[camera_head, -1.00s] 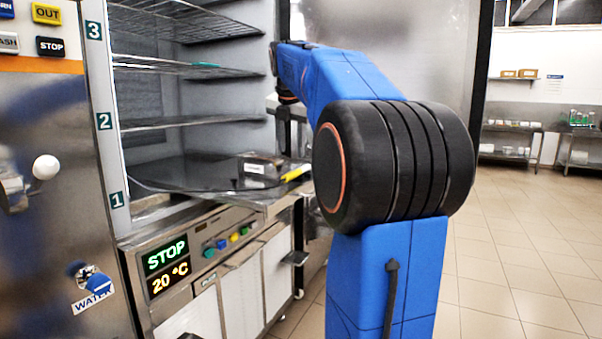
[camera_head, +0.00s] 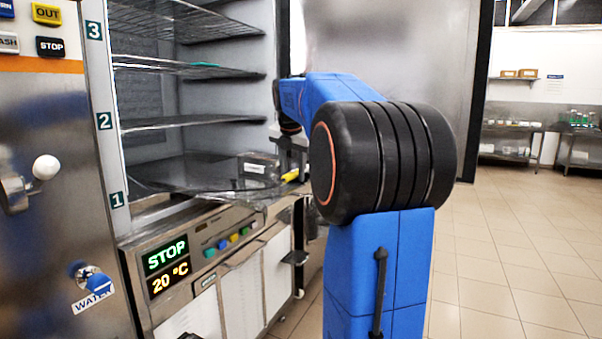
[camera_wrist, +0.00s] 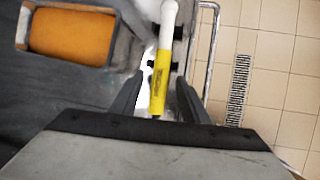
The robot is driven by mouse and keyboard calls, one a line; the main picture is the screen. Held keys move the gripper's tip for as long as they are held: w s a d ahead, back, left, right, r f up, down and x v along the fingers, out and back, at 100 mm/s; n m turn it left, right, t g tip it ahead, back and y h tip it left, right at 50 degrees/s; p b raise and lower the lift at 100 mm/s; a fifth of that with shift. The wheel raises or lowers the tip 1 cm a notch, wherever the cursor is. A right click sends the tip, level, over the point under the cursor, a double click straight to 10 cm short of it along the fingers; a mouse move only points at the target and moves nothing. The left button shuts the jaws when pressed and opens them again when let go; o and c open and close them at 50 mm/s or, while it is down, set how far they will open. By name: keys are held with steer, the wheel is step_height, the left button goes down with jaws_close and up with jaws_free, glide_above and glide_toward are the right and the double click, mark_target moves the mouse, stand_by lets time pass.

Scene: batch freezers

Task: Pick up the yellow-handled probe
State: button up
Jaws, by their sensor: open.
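The yellow-handled probe (camera_wrist: 159,82) shows in the wrist view with its yellow handle toward my gripper and a white part beyond. In the head view its yellow handle (camera_head: 290,175) lies at the right front edge of the freezer's bottom shelf (camera_head: 185,176). My gripper (camera_wrist: 160,84) is open, with one dark finger on each side of the handle in the wrist view. I cannot tell whether either finger touches it. In the head view my gripper (camera_head: 292,152) is just above the handle, and its fingertips are hard to make out.
A container with orange contents (camera_wrist: 72,36) sits left of the probe in the wrist view. A metal rail (camera_wrist: 211,50) runs on the right, with tiled floor beyond. Wire shelves (camera_head: 190,122) are above the bottom shelf. The freezer door (camera_head: 390,50) stands open behind my arm.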

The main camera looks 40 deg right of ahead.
steer(key=shift+f, duration=0.2)
stand_by(0.6)
steer(key=shift+c, duration=0.5)
jaws_close()
